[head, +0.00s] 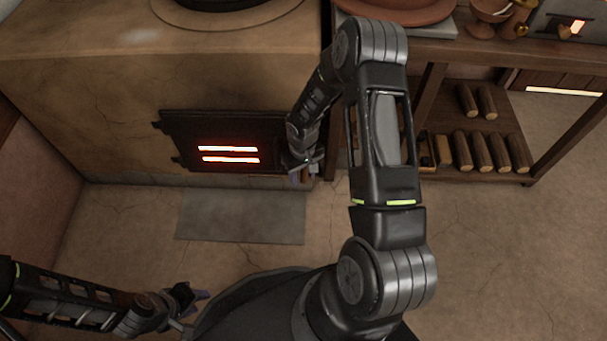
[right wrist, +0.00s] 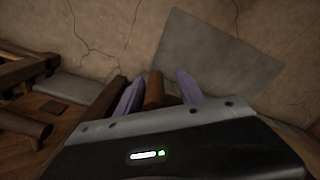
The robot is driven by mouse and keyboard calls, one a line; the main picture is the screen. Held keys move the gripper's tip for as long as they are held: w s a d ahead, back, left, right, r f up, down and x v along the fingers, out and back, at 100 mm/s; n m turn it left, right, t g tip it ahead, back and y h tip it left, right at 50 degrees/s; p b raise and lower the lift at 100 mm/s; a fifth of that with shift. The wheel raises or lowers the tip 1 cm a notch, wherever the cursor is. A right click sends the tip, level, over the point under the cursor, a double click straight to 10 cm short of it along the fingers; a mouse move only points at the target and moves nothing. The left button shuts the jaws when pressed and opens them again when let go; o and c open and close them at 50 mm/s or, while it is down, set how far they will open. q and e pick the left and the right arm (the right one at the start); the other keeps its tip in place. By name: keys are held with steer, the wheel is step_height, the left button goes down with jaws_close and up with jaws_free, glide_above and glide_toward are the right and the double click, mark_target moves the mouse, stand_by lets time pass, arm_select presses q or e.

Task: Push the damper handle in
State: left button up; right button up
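A brown wooden handle (right wrist: 154,88), which looks like the damper handle, shows in the right wrist view between the two purple fingers of my right gripper (right wrist: 158,93). It lies nearer the left finger, with a clear gap to the right finger, so the gripper is open around it. In the head view my right gripper (head: 304,174) is low at the stove front, by the right end of the black fire door (head: 180,135); the handle is hidden there by my arm. My left gripper (head: 194,311) looks open and empty, low at the bottom left, away from the stove.
The clay stove (head: 90,100) fills the upper left, its door slots glowing. A grey slab (head: 240,217) lies on the floor before it. A wooden table (head: 450,50) stands right of the stove, with several short logs (head: 480,150) on its lower shelf. The floor at right is clear.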

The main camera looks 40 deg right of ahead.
steer(key=shift+d, duration=0.1)
steer(key=shift+r, duration=0.25)
step_height(320, 180, up, 7)
steer(key=p, duration=0.3)
steer(key=shift+r, duration=0.15)
